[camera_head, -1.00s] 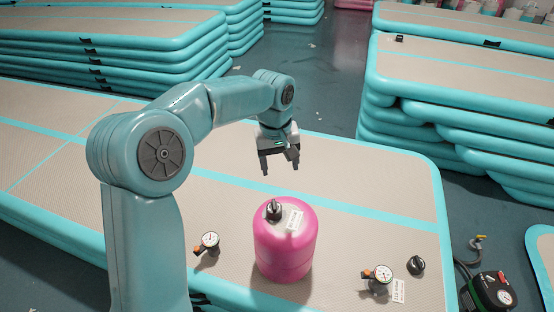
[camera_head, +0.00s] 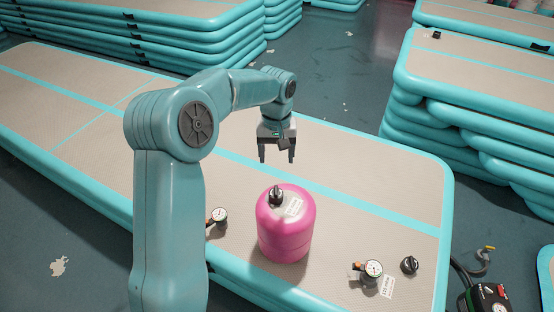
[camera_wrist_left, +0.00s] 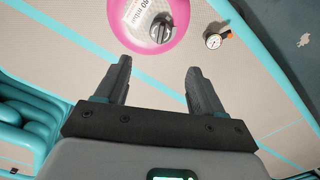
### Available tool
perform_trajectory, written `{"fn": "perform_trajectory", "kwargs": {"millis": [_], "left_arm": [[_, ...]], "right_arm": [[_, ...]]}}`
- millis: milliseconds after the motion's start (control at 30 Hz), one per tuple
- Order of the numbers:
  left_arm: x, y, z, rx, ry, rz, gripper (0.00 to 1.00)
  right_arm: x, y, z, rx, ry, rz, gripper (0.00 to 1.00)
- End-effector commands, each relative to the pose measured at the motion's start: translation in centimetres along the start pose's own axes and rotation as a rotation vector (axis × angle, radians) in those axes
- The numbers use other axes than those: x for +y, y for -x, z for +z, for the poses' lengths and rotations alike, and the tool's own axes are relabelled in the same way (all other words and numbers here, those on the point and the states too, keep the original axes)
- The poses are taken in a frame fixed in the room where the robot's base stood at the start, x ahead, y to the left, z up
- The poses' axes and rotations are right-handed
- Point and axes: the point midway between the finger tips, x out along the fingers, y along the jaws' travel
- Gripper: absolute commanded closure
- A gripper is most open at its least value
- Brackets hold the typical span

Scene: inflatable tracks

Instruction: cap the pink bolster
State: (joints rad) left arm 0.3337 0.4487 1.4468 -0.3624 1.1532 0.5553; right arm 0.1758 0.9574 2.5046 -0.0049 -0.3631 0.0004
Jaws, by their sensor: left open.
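The pink bolster (camera_head: 285,235) stands upright on the beige mat, with a white label on its top. A dark ridged cap (camera_head: 275,195) is on its top; I cannot tell how firmly it is seated. The bolster (camera_wrist_left: 180,12) and this cap (camera_wrist_left: 160,32) also show at the top of the left wrist view. A second black cap (camera_head: 409,265) lies on the mat to the right. My left gripper (camera_head: 277,157) is open and empty, pointing down above and behind the bolster. Its parted fingers (camera_wrist_left: 158,70) show in the wrist view. My right gripper is out of view.
One gauge (camera_head: 218,216) is left of the bolster, partly behind my arm; another gauge (camera_head: 372,270) with a tag is right of it. The teal-edged mat (camera_head: 385,230) is otherwise clear nearby. A pump (camera_head: 485,298) is on the floor at right.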

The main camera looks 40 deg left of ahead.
Motion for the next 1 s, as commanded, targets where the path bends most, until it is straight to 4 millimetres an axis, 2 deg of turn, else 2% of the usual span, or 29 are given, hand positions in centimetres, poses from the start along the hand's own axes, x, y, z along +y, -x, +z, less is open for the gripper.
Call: {"fn": "perform_trajectory", "kwargs": {"millis": [167,500,700,833,1000], "left_arm": [[-0.3,-2.9,0.0,-0.004,0.001,-0.002,0.32],[-0.3,-10.3,0.1,-0.004,0.002,-0.002,0.32],[-0.2,-13.9,0.1,-0.002,0.004,-0.001,0.32],[-0.1,-15.3,0.1,-0.001,0.004,0.000,0.32],[-0.1,-16.0,0.1,0.000,0.005,0.001,0.32]], "right_arm": [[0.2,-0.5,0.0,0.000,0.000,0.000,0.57],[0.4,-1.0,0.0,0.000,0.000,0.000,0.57],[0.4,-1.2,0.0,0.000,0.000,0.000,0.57],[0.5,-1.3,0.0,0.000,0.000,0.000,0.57],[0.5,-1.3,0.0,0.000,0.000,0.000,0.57]]}}
